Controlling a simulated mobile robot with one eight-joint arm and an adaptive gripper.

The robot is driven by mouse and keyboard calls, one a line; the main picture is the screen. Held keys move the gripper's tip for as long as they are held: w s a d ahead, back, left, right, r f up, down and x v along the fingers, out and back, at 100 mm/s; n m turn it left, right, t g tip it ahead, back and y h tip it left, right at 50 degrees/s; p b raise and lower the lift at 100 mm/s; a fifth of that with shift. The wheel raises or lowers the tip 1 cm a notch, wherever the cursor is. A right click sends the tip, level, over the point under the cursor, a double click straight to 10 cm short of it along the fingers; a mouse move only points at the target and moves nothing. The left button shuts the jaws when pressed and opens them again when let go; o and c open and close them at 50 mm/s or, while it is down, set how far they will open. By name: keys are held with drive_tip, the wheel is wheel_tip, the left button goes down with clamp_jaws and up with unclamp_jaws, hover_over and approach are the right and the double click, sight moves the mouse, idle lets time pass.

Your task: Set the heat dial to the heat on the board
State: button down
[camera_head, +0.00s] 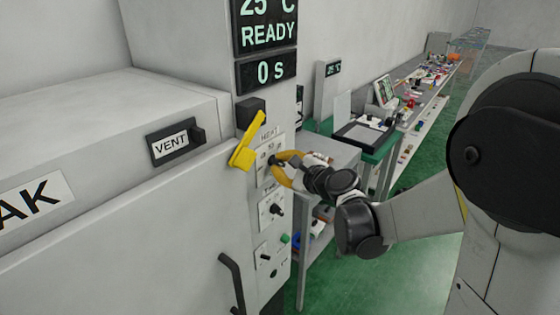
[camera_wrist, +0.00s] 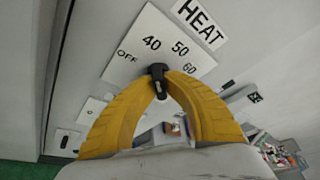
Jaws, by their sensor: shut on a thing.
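The heat dial (camera_wrist: 158,80) is a small black knob on a white plate marked OFF, 40, 50 and 60, under a HEAT label (camera_wrist: 200,22). My gripper (camera_wrist: 158,77) has its yellow fingers closed on the knob from both sides. In the head view my gripper (camera_head: 275,161) reaches the HEAT plate (camera_head: 262,173) from the right, and its fingers partly cover the dial. I cannot tell which mark the knob points to. No board giving a heat to set can be made out.
A display (camera_head: 266,30) reads 25 °C READY, and a lower one (camera_head: 264,71) reads 0 S. A yellow lever (camera_head: 248,142) sticks out just above left of my gripper. Below are another knob (camera_head: 277,209), a green button (camera_head: 285,239) and a black door handle (camera_head: 231,280).

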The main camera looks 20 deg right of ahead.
drive_tip(key=shift+w+r+m, duration=0.1)
drive_tip(key=shift+m, duration=0.2)
idle(0.4)
drive_tip(key=c, duration=1.6)
unclamp_jaws()
drive_tip(key=shift+o, duration=0.7)
drive_tip(key=shift+a, duration=0.2)
drive_tip(key=shift+d, duration=0.1)
drive_tip(key=v, duration=1.2)
drive_tip(key=shift+r, duration=0.1)
